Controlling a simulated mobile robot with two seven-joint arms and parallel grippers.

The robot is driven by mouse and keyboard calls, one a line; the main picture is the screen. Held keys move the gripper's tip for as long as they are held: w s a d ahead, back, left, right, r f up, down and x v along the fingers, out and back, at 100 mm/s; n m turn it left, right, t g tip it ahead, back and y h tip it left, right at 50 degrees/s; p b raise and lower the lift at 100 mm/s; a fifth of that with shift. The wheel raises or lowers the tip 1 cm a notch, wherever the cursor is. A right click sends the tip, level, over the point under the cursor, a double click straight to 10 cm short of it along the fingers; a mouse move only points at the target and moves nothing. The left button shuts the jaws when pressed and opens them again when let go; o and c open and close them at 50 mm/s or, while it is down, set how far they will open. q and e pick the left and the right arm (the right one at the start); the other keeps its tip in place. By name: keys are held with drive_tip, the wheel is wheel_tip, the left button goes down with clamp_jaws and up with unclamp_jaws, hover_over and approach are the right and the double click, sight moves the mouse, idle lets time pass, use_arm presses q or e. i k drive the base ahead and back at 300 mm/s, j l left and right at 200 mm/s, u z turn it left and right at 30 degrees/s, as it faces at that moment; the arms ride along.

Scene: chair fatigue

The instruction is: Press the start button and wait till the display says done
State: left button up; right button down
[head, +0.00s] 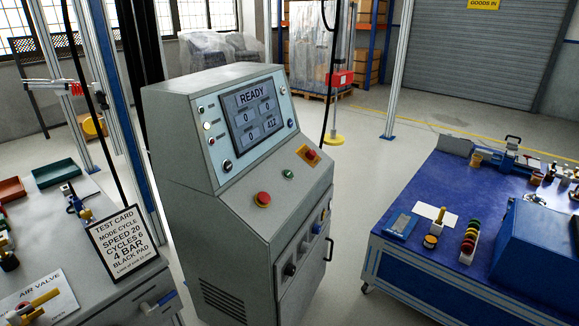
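A grey control console (200,170) stands in the middle of the head view. Its tilted display (254,112) reads READY, with zeros in several boxes and 412 at lower right. A small green button (288,173) sits on the ledge below the display; no readable label shows that it is the start button. Neither of my grippers is in the picture.
A test card (122,240) reads mode cycle, speed 20, cycles 6, 4 bar, black pad. It stands on the left bench (100,195). A blue bench (400,245) with parts stands at right. Open floor (355,180) lies between it and the console.

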sight(288, 172)
drive_tip(key=i+l+u, duration=0.3)
drive_tip(key=i+l, duration=0.45)
drive_tip(key=i+l+u, duration=0.2)
drive_tip(key=i, duration=0.45)
drive_tip(key=j, duration=0.1)
